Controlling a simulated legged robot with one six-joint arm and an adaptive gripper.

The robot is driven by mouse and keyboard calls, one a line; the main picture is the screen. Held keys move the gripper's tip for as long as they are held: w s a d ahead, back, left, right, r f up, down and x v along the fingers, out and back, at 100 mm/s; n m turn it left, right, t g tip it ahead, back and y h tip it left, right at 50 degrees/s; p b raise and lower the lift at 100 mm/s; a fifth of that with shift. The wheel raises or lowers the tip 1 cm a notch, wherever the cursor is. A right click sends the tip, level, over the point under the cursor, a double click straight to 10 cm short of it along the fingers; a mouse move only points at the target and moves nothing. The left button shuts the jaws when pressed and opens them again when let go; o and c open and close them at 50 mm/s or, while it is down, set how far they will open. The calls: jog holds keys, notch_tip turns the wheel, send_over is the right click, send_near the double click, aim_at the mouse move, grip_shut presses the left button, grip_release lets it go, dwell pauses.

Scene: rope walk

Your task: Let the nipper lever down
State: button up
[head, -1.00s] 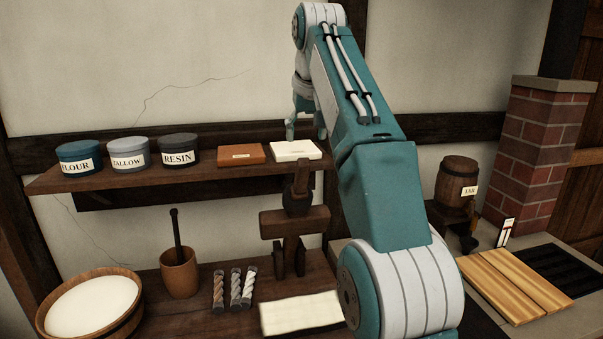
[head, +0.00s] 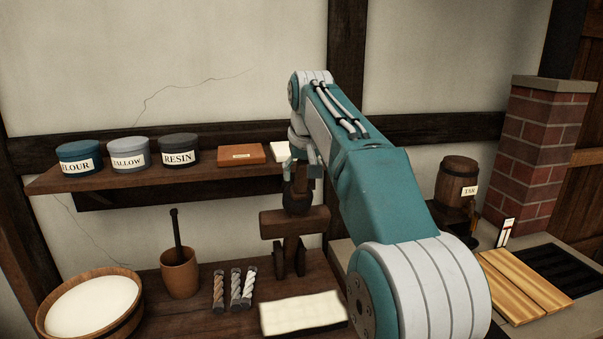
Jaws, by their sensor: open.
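A dark wooden device (head: 294,222) stands at the back of the bench in the head view, with a thick crosspiece, short legs and an upright part. It looks like the nipper; which part is its lever I cannot tell for sure. My gripper (head: 311,163) is open, just above and slightly right of the device's upright part, in front of the shelf edge. My forearm partly hides it, and whether it touches the wood I cannot tell.
The shelf (head: 130,183) holds several labelled tubs, a brown block (head: 241,154) and a partly hidden white block (head: 280,151). On the bench are a pale cloth (head: 303,312), rope samples (head: 235,290), a mortar (head: 179,273) and a white-filled tub (head: 92,306).

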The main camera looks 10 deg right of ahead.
jog(key=shift+c, duration=0.3)
grip_shut()
jog(key=shift+f, duration=0.2)
